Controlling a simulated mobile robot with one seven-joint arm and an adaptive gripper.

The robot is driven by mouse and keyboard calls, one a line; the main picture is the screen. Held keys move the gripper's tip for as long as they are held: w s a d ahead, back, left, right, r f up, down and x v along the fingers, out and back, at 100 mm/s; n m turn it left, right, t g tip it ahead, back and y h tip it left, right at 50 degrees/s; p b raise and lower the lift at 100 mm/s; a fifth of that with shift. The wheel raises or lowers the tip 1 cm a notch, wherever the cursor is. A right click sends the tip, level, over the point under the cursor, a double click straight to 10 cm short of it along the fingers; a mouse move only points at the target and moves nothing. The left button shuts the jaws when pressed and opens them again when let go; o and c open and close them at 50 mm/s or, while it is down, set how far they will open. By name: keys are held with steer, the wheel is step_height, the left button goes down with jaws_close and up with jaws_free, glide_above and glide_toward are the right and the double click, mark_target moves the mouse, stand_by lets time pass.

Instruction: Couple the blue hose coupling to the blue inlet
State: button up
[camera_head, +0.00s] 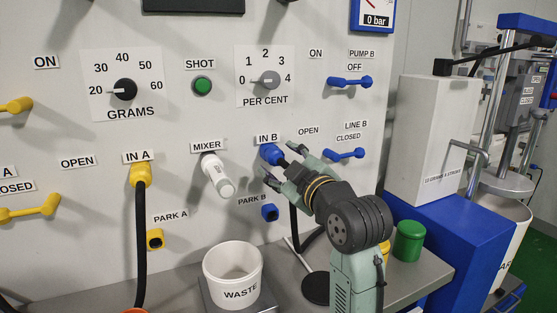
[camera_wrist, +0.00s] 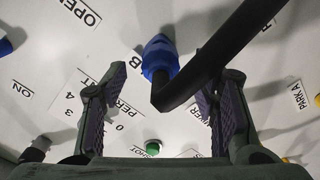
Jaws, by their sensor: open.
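A blue fitting (camera_head: 270,153) sits under the IN B label on the panel. It also shows in the wrist view (camera_wrist: 159,54), with a bent black hose (camera_wrist: 225,50) running from it. The blue hose coupling appears to be at the blue inlet; I cannot tell the two apart or see whether they are locked. My gripper (camera_head: 283,165) is open in front of the fitting. In the wrist view my gripper (camera_wrist: 162,88) has a finger on each side of the hose, with gaps. The hose's middle is hidden behind my gripper. The blue PARK B socket (camera_head: 269,212) looks empty.
The white MIXER spout (camera_head: 217,178) is left of IN B. The LINE B lever (camera_head: 344,154) is close on the right. A yellow coupling with hose (camera_head: 141,176) is at IN A.

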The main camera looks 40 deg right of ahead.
steer(key=v, duration=0.9)
steer(key=shift+s, duration=0.4)
steer(key=shift+s, duration=0.1)
stand_by(0.3)
